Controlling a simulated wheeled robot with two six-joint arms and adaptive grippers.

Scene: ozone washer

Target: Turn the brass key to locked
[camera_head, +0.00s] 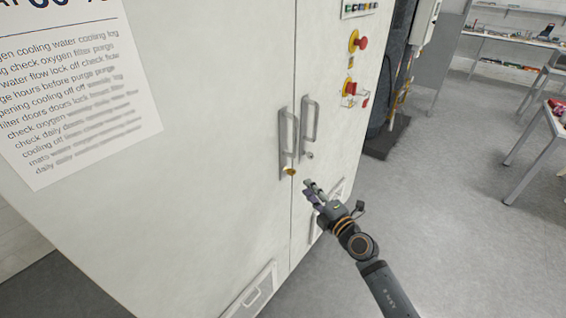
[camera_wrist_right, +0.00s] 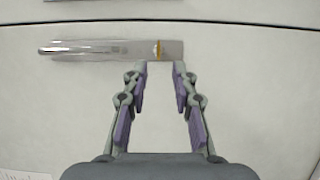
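The brass key (camera_head: 290,171) sits at the foot of the left door's handle plate on the white cabinet. In the right wrist view the brass key (camera_wrist_right: 157,50) shows as a small gold piece on the grey plate, ahead of the gap between my fingers. My right gripper (camera_head: 311,187) is just below and to the right of the key in the head view. In the wrist view the right gripper (camera_wrist_right: 160,70) is open, with nothing between its fingers, and seems apart from the key. My left gripper is not in view.
The left door handle (camera_head: 288,130) rises above the key, and the right door handle (camera_head: 309,122) stands beside it across the door seam. A red emergency button (camera_head: 361,43) is higher on the right. Grey floor (camera_head: 440,220) lies open at right.

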